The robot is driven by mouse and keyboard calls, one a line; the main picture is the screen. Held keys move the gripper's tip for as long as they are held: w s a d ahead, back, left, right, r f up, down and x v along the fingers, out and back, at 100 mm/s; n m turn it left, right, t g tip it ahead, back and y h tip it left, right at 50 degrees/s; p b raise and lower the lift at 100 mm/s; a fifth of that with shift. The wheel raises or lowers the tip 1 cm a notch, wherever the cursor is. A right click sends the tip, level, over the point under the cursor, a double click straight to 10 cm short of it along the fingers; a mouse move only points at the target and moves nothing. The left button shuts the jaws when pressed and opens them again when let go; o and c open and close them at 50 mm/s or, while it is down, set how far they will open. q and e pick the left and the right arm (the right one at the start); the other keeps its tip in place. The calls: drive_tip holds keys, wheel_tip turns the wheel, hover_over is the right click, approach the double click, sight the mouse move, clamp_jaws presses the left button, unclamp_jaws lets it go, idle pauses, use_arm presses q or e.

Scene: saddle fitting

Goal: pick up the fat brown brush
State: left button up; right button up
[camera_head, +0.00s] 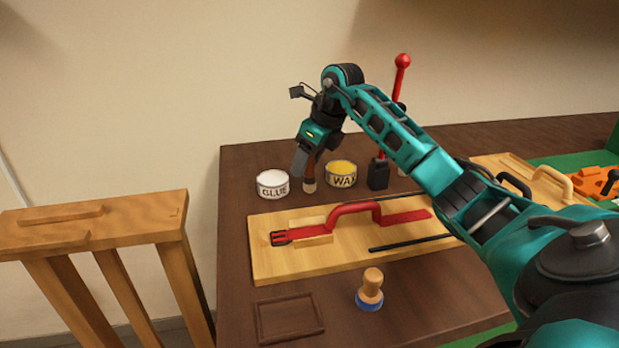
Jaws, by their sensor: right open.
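A brush with a brown handle and a pale lower end (309,184) stands upright on the dark table between the glue tub (272,184) and the wax tub (341,174). My right gripper (308,164) reaches down over it from above. A grey finger shows on the left side of the brown handle, and the other finger is hard to make out. The gripper is open around or just beside the handle; I cannot tell if it touches. The gripper hides the brush's top. My left gripper is not in view.
A wooden board (268,261) with a red strap (354,209) lies in front. A wood-handled, blue-based tool (370,289) and an empty brown tray (289,318) are nearer. A red-knobbed lever (398,75) stands behind. A wooden stand (90,225) is at left.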

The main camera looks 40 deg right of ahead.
drive_tip(key=shift+w+f, duration=0.15)
drive_tip(key=shift+f, duration=0.15)
drive_tip(key=shift+c, duration=0.3)
clamp_jaws()
